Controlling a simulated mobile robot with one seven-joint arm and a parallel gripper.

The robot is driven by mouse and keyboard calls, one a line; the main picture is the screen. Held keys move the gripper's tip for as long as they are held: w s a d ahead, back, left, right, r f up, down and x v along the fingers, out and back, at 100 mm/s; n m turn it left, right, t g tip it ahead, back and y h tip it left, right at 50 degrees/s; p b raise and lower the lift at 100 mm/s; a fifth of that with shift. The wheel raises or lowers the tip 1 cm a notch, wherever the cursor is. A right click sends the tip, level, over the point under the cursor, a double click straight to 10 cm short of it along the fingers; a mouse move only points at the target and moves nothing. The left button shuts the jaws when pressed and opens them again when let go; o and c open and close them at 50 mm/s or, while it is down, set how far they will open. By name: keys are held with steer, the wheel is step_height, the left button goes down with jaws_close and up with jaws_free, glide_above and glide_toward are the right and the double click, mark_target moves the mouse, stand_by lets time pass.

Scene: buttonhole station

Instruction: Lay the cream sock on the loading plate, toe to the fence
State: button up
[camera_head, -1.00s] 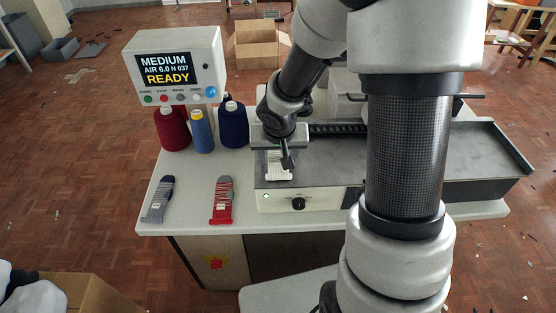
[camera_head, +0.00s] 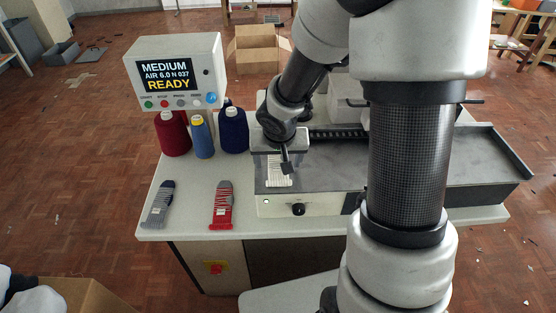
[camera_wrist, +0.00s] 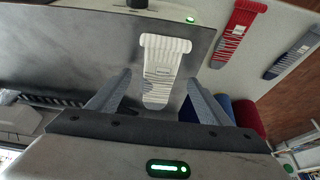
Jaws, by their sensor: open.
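The cream sock (camera_head: 280,176) lies on the grey metal loading plate (camera_head: 325,176), near its left end. In the wrist view the sock (camera_wrist: 160,70) shows its ribbed cuff toward the plate's front edge and its narrower toe end pointing back toward my gripper. My gripper (camera_wrist: 157,88) is open, with one finger on each side of the sock's toe part, apart from it in the picture. In the head view my gripper (camera_head: 281,150) is over the rear part of the sock and hides the toe. I cannot make out the fence or whether the toe touches it.
A grey sock (camera_head: 159,204) and a red striped sock (camera_head: 221,205) lie on the white table left of the plate. Yarn cones, including a red one (camera_head: 173,135), stand behind them. The display (camera_head: 166,75) reads MEDIUM, READY. A black rail (camera_head: 340,131) runs behind the plate.

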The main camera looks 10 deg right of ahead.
steer(key=p+v, duration=0.4)
steer(key=v, duration=0.7)
steer(key=shift+p, duration=0.35)
steer(key=shift+r, duration=0.1)
steer(key=s+r+n+t+p, duration=0.1)
steer(key=s+r+n+p, duration=0.1)
steer(key=s+r, duration=1.4)
step_height(320, 180, up, 4)
steer(key=shift+s+d+f+y+p, duration=0.1)
steer(key=shift+s+d+y+p, duration=0.2)
steer(key=shift+d+y, duration=0.1)
